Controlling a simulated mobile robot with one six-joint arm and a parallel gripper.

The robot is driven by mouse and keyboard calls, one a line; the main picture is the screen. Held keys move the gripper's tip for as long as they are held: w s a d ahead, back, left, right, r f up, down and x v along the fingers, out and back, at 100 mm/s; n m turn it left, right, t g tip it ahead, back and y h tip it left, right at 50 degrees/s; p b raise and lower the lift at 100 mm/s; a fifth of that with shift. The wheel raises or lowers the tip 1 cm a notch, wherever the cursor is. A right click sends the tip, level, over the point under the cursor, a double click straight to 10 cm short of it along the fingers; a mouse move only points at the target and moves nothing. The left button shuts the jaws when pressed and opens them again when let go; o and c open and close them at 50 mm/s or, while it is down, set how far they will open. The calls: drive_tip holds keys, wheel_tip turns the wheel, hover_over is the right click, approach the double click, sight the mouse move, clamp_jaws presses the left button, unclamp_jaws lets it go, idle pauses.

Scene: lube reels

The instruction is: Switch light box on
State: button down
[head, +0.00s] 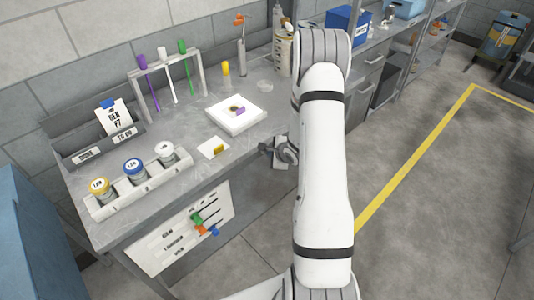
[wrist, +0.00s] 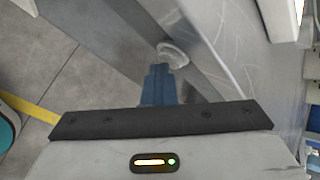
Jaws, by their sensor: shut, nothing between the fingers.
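The light box, a flat white square box (head: 236,114), lies on the grey bench with a small purple and dark item on its top. I cannot tell whether it is lit. My gripper (head: 265,148) is at the bench's front edge, right of and below the light box, partly hidden by my arm. In the wrist view my gripper's dark blue fingers (wrist: 158,72) are shut and empty. A pale round knob-like part (wrist: 173,53) shows just beyond the fingertips, beside the bench's side. I cannot tell whether they touch. No switch is clearly visible on the light box.
A white card (head: 213,147) lies in front of the light box. A jar rack (head: 125,201), a rack of coloured tubes (head: 168,70) and a card holder (head: 82,150) stand left. A panel with coloured sliders (head: 180,235) hangs on the front. Open floor lies right.

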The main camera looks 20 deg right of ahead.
drive_tip(key=shift+w+r, duration=0.3)
drive_tip(key=shift+w, duration=0.05)
drive_tip(key=s+d, duration=0.2)
drive_tip(key=s, duration=0.3)
drive_tip(key=shift+s+f+p, duration=0.25)
drive_tip(key=shift+s+p, duration=0.1)
drive_tip(key=shift+s, duration=0.05)
drive_tip(key=s+a+r+n+g+h, duration=0.15)
drive_tip(key=r+n, duration=0.35)
drive_tip(key=r, duration=0.5)
drive_tip(key=s+a+r+n+g+h, duration=0.1)
drive_tip(key=s+a+r+n+h, duration=0.3)
drive_tip(key=r, duration=0.6)
drive_tip(key=s+a+r+n+g+y, duration=0.1)
drive_tip(key=s+a+r+n, duration=0.2)
drive_tip(key=s, duration=0.3)
drive_tip(key=s+a+r+n+g+y, duration=0.1)
drive_tip(key=s+a+r+n+y, duration=0.1)
drive_tip(key=s+a+r+n, duration=0.2)
drive_tip(key=s+a+r+n+g+y+b, duration=0.1)
drive_tip(key=s+a+r+n, duration=0.3)
drive_tip(key=s, duration=0.5)
drive_tip(key=shift+a+r+n, duration=0.15)
drive_tip(key=shift+a+n, duration=0.4)
drive_tip(key=shift+n, duration=0.65)
